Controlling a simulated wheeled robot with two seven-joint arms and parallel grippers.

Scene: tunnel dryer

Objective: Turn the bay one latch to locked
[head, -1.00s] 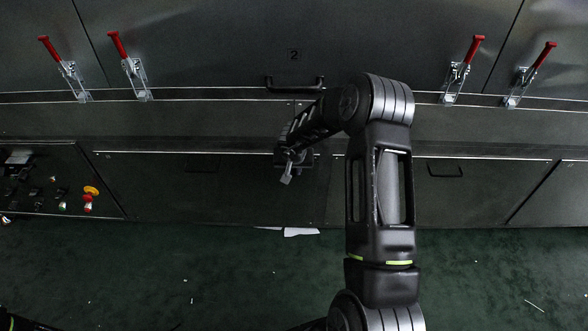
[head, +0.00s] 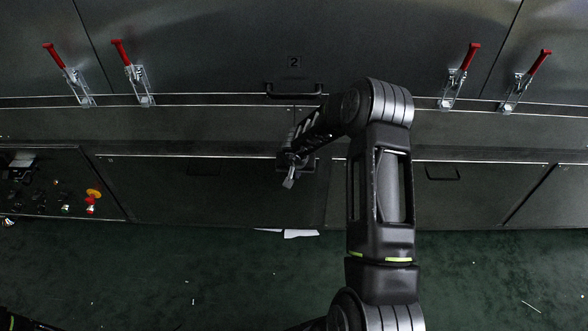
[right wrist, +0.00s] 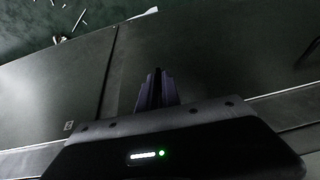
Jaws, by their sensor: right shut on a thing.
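My right gripper (head: 291,165) reaches to the dark lower front of the dryer, left of my forearm. A small grey metal piece (head: 288,182), which looks like the latch's handle, shows tilted just below its fingers. The gripper is shut on it; the grip itself is mostly hidden. In the right wrist view the fingers (right wrist: 155,90) are close together against the dark panel, and the latch cannot be made out there. Which bay it belongs to cannot be read. My left gripper is not in view.
Several red-handled toggle clamps (head: 136,72) line the upper panel. A black handle (head: 293,94) sits under the number 2. A control panel with a red and yellow knob (head: 92,200) is at left. White paper (head: 300,234) lies on the green floor, which is otherwise mostly clear.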

